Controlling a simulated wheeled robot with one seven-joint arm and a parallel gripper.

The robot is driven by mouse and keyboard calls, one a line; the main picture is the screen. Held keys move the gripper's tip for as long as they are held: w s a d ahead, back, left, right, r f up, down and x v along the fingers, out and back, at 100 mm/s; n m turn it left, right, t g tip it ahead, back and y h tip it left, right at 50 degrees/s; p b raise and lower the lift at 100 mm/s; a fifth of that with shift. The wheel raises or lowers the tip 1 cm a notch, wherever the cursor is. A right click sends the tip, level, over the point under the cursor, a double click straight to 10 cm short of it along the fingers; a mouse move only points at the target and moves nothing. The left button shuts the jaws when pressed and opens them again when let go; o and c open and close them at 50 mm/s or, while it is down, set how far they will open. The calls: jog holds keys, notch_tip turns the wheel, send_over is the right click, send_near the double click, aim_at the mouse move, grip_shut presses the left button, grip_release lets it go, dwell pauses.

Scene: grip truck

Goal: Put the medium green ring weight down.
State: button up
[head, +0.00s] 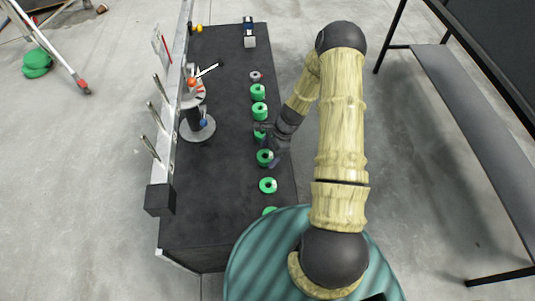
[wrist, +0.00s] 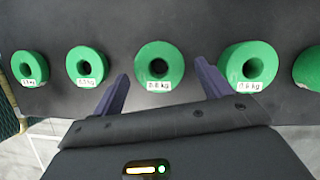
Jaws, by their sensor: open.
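A row of green ring weights stands on the dark table top. In the wrist view the middle ring (wrist: 150,78), with a white label, lies flat on the surface between my fingertips. My gripper (wrist: 160,72) is open, with one finger on each side of this ring and a visible gap to both. In the head view my gripper (head: 266,146) is over the row and partly hides the same ring (head: 258,135). The ring's label reads in kg, but its number is unclear. Nothing is held.
Neighbouring rings lie close on both sides: a smaller one (wrist: 86,62) to the left and a larger one (wrist: 250,58) to the right, marked about 0.6 kg. A metal rail with pegs (head: 150,147) and a round-based stand (head: 197,128) are on the table's left. The table's middle (head: 215,190) is clear.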

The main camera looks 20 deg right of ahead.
jog(key=v, duration=1)
jog(key=shift+r, duration=0.3)
jog(key=shift+d, duration=0.1)
jog(key=s+a+r+n+t+h, duration=0.1)
jog(key=s+a+r+n+h, duration=0.1)
jog(key=s+r+n, duration=0.5)
jog(key=s+a+r+n+t+h, duration=0.1)
jog(key=s+a+r+n+h, duration=0.1)
jog(key=s+a+r+n, duration=0.2)
jog(key=s+r+n, duration=0.3)
jog(key=r+n, duration=0.4)
jog(key=r, duration=0.1)
jog(key=shift+s+a+r+t+h, duration=0.2)
jog(key=shift+s+a+t+h, duration=0.05)
jog(key=shift+s+t+h, duration=0.05)
